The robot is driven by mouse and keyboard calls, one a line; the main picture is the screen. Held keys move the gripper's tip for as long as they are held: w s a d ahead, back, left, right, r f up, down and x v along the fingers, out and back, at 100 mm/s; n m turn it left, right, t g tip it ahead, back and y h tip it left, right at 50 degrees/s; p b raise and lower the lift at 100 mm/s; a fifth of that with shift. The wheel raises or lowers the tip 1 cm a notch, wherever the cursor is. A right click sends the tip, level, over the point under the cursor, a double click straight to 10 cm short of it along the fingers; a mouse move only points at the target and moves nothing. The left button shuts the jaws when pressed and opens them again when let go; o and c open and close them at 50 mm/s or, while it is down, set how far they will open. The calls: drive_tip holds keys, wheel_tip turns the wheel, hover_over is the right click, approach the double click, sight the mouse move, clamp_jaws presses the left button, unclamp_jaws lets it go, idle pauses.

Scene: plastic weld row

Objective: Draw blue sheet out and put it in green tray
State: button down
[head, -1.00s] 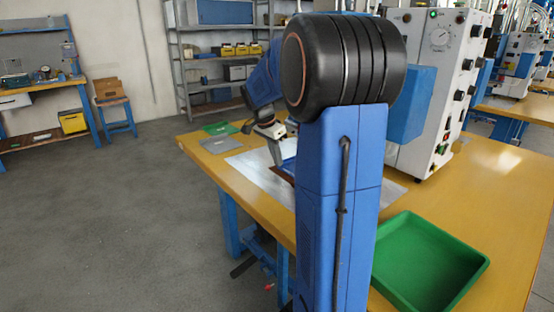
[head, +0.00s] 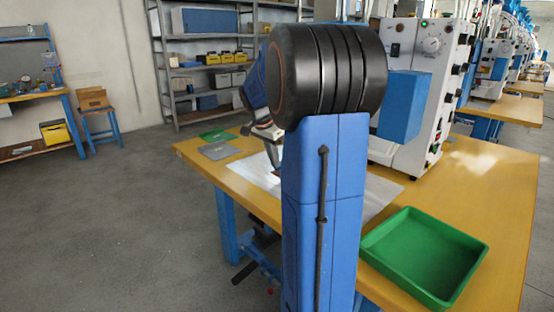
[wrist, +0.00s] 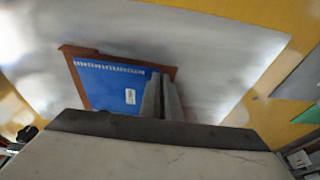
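The blue sheet (wrist: 108,88), with a white label and a row of pale marks along its far edge, shows in the wrist view. It lies over a brown backing (wrist: 72,50), which shows past its edges, on a pale metal plate (wrist: 190,40). My gripper (wrist: 162,78) has its fingers close together, shut on the sheet's right side; the pinched edge itself is hard to see. In the head view my arm hides the sheet and the fingertips. The green tray (head: 375,243) is empty at the table's near right.
A white and blue machine (head: 435,100) stands behind the plate on the yellow table (head: 495,185). A grey sheet (head: 218,152) and a green sheet (head: 215,135) lie at the table's far left. Shelves stand behind; the floor at left is clear.

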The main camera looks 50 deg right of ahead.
drive_tip(key=shift+w+a, duration=0.2)
drive_tip(key=shift+a, duration=3.4)
drive_tip(key=shift+w+a, duration=0.2)
drive_tip(key=shift+a, duration=3.4)
drive_tip(key=shift+s, duration=0.1)
